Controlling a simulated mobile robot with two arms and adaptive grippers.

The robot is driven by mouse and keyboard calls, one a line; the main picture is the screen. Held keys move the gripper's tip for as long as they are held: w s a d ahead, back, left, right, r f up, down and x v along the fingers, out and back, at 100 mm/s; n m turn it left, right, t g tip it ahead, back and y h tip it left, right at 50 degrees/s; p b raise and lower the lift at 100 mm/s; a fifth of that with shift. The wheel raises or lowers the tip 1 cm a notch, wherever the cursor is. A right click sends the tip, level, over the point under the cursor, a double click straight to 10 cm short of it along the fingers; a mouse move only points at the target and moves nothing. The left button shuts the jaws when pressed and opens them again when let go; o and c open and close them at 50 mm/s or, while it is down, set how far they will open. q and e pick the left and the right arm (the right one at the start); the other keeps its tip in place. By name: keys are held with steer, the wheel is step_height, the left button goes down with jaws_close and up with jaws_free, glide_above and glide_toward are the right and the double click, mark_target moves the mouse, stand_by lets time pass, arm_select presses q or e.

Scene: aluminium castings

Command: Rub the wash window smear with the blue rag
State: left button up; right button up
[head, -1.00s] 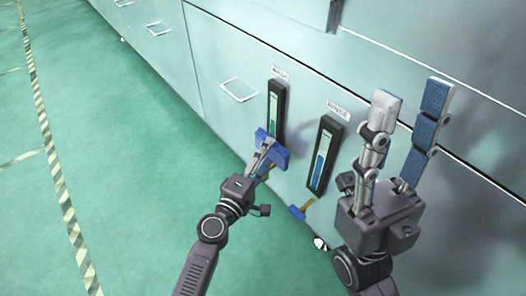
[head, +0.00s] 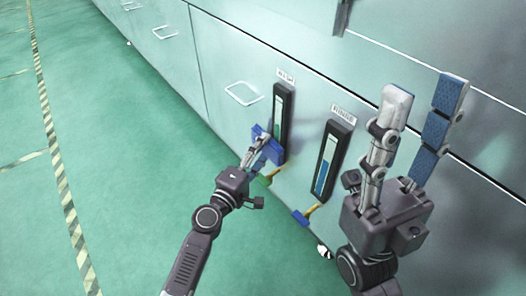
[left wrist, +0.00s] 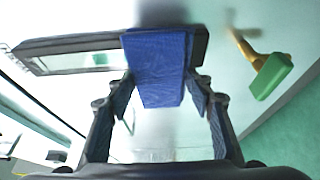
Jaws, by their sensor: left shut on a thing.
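The wash window (head: 283,113) is a narrow upright gauge in a dark frame under the WASH label, with a green column inside. My left gripper (head: 261,144) is shut on the blue rag (head: 272,153) at the window's lower left. In the left wrist view the rag (left wrist: 158,62) hangs between the two fingers and overlaps one end of the dark gauge frame (left wrist: 60,45). Whether the rag presses on the glass cannot be told. No smear can be made out; the rag may hide part of the pane. My right gripper (head: 425,90) is open and empty, fingers pointing up.
The rinse window (head: 331,158), with a blue column, is to the right, with a blue-handled valve (head: 301,217) below. A green valve handle (head: 264,179) sits under the wash window. A pull handle (head: 243,94) is on the panel. Floor at left is clear.

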arm_select(q)
steer(key=shift+s+a, duration=0.85)
steer(key=shift+a, duration=0.3)
steer(key=shift+s+a, duration=0.85)
steer(key=shift+a, duration=0.3)
steer(key=shift+a, duration=0.1)
steer(key=shift+s+a+b, duration=0.4)
steer(key=shift+s+a, duration=0.5)
steer(key=shift+a, duration=0.25)
steer(key=w+d, duration=0.4)
steer(key=d, duration=0.1)
steer(key=shift+d+y+p, duration=0.3)
steer(key=shift+p, duration=0.1)
steer(key=shift+w+d, duration=0.55)
steer(key=shift+d, duration=0.3)
